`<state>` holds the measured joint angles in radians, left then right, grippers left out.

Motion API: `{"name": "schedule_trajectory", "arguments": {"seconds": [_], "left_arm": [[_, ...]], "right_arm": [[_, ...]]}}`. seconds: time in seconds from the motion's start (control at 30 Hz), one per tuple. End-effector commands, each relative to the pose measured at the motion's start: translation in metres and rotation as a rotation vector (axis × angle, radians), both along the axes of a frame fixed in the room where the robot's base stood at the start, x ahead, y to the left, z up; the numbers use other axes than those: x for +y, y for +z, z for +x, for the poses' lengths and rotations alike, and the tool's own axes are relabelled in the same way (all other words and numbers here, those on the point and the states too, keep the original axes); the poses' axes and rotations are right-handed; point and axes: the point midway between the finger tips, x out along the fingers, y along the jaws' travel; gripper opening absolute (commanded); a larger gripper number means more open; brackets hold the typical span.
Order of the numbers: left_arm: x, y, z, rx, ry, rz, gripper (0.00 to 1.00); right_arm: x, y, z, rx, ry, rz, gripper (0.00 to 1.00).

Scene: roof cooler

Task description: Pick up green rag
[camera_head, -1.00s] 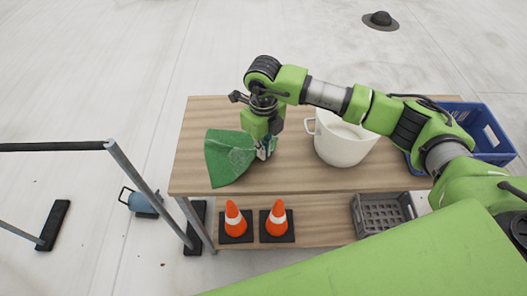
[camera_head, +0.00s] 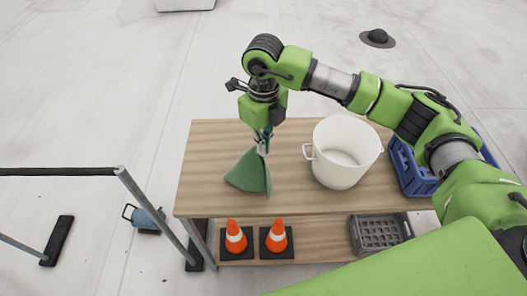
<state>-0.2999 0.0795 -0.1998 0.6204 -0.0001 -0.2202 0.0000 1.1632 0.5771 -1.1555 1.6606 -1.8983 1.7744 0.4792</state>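The green rag (camera_head: 248,174) hangs in a cone shape below my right gripper (camera_head: 263,146), over the left part of the wooden table (camera_head: 205,160). The gripper's fingertips are shut on the rag's upper end. The rag's lower edge is near the tabletop; I cannot tell whether it still touches. My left gripper is not in view.
A white bucket (camera_head: 341,160) stands on the table right of the rag. A blue crate (camera_head: 415,180) is partly hidden behind my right arm. Two orange cones (camera_head: 236,238) and a grey crate (camera_head: 377,234) are on the lower shelf. A metal rail (camera_head: 150,208) stands at left.

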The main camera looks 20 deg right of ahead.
Motion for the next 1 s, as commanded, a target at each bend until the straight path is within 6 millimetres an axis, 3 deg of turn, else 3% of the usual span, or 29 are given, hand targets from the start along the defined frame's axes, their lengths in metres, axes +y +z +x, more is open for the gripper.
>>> {"name": "schedule_trajectory", "arguments": {"seconds": [0.03, 0.27, 0.5, 0.6, 1.0], "left_arm": [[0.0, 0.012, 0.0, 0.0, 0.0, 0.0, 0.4], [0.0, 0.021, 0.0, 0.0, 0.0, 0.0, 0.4], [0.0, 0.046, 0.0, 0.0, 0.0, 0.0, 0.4], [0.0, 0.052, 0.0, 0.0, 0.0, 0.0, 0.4], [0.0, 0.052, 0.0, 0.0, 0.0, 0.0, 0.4]], "right_arm": [[0.0, 0.021, 0.001, -0.004, 0.0, 0.0, 0.0], [0.0, 0.049, 0.001, -0.002, 0.0, 0.0, 0.0], [0.0, 0.107, 0.001, -0.003, 0.0, 0.001, 0.0], [0.0, 0.123, 0.001, -0.003, 0.0, 0.001, 0.0], [0.0, 0.129, 0.0, 0.0, 0.0, 0.0, 0.0]]}}
